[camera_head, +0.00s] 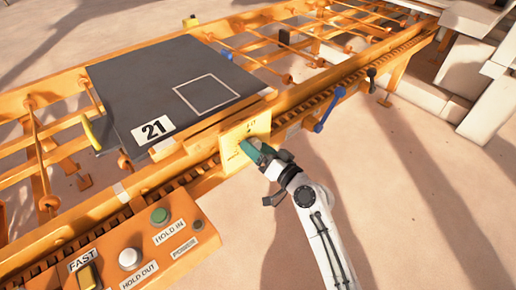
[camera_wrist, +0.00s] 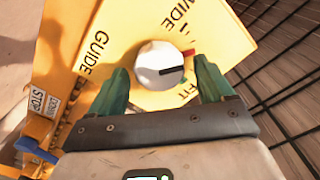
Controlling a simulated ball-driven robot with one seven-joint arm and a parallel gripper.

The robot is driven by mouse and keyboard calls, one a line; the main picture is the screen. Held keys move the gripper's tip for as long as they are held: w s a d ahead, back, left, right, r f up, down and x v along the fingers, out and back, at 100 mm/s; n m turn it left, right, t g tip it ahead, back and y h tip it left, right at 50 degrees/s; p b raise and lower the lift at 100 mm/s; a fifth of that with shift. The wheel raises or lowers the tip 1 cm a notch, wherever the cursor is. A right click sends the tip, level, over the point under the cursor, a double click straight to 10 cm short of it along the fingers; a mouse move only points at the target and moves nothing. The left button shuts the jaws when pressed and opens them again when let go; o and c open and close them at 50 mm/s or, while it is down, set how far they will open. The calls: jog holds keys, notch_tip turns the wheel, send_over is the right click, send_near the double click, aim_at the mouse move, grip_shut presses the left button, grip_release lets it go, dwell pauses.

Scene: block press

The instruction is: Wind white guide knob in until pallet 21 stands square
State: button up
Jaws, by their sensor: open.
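The white guide knob (camera_wrist: 161,65) sits on a yellow panel (camera_wrist: 107,28) marked GUIDE, WIDE and FIT. Its black line points right, towards a spot between a red mark and the word FIT. My gripper (camera_wrist: 160,72) is open, with one green finger on each side of the knob; I cannot tell whether they touch it. In the head view my gripper (camera_head: 258,151) is at the yellow panel (camera_head: 232,136) on the near rail and hides the knob. Pallet 21 (camera_head: 145,85), a dark grey plate with a white square outline, lies on the orange conveyor, looking slightly skewed to the near rail.
An orange control box (camera_head: 150,250) stands at the lower left, with a green button, a white button and a FAST switch. A blue lever (camera_head: 329,112) and a black lever (camera_head: 371,78) stick out along the rail. Open sandy floor lies at the right front.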

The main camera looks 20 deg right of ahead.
jog(key=v, duration=1)
jog(key=shift+s, duration=0.2)
jog(key=shift+d, duration=0.1)
